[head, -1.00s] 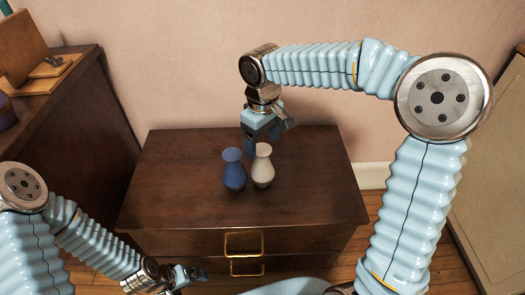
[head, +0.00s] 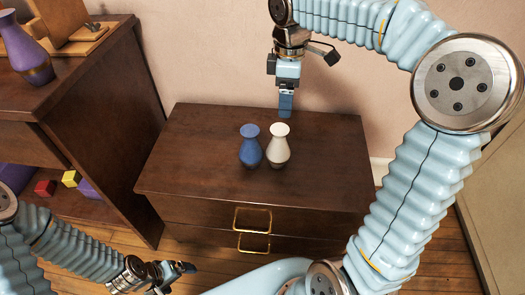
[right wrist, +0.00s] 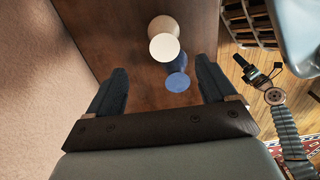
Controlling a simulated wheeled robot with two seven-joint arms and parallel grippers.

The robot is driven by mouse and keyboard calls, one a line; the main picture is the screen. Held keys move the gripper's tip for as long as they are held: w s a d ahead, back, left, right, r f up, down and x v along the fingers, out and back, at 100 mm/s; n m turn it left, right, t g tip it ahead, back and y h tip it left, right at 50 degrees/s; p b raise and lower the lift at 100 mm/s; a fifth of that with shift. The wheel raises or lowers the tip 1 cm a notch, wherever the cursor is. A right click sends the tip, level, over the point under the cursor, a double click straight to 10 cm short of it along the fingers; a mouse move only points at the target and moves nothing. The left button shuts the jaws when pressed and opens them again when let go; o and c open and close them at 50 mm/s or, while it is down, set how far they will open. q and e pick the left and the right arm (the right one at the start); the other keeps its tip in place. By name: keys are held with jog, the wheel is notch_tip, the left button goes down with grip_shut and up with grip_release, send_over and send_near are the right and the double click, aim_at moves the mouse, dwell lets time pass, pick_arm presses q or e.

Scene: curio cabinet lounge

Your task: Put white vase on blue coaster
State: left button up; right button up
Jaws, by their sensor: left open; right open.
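The white vase (head: 279,148) stands upright on top of the dark wooden chest (head: 200,165), close beside a blue vase (head: 250,148). In the right wrist view, the white vase (right wrist: 163,46) and blue vase (right wrist: 178,82) show from above, ahead between the fingers. No blue coaster can be made out in either view. My right gripper (head: 286,108) points down over the chest's back edge, behind and above the white vase; its open fingers are apart and empty (right wrist: 162,72). My left gripper (head: 180,272) is open and low, in front of the chest's lower left.
A dark cabinet (head: 105,95) stands at the left, with a purple vase (head: 24,50) on top. Its shelf holds a red block (head: 45,188) and a yellow block (head: 71,178). The wall is close behind the chest. The chest top around the vases is clear.

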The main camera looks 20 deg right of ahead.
aim_at(280, 129)
notch_tip(280, 129, down, 8)
jog(key=shift+f+b, duration=0.2)
jog(key=shift+b, duration=0.45)
jog(key=f, duration=0.2)
jog(key=a+f, duration=0.1)
jog(key=f, duration=0.1)
jog(key=shift+f+b, duration=0.2)
jog(key=shift+b, duration=0.15)
jog(key=shift+f, duration=0.45)
grip_shut()
jog(key=shift+r, duration=0.15)
